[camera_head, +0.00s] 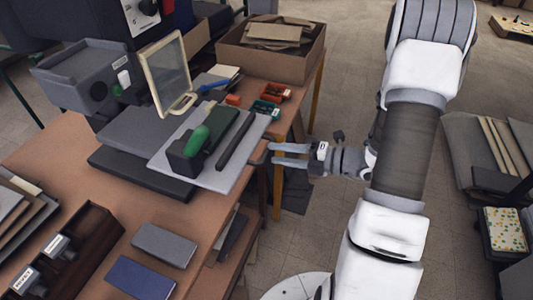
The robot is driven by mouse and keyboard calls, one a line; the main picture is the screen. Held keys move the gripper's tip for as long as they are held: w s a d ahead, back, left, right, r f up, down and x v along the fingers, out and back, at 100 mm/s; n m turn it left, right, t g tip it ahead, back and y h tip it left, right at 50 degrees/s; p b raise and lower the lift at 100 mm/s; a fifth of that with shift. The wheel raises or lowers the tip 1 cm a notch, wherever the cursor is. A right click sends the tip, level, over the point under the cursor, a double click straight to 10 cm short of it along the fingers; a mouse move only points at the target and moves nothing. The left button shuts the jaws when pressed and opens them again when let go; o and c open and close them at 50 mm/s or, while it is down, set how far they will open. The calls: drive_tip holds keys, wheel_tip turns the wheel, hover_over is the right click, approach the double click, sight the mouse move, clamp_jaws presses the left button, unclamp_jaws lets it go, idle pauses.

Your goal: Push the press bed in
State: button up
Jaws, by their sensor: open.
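The press bed (216,179) is a light grey plate on a darker base (128,172) on the brown bench. It sticks out from under the press (88,75) toward the right, to the bench edge. A dark block with a green handle (197,140) and a dark bar (240,141) lie on it. My gripper (271,154) is open and empty, with its fingers pointing left at the bed's right edge. The fingertips look very close to that edge; I cannot tell whether they touch it.
A hinged clear-paned frame (166,72) stands upright behind the bed. A cardboard box (270,55) and small orange and green trays (265,108) are at the back. Grey and blue covers (165,245) and a dark rack (62,253) are in front. Floor right of the bench is partly free.

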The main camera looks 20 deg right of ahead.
sight(266, 150)
drive_tip(key=shift+x, duration=1.95)
clamp_jaws()
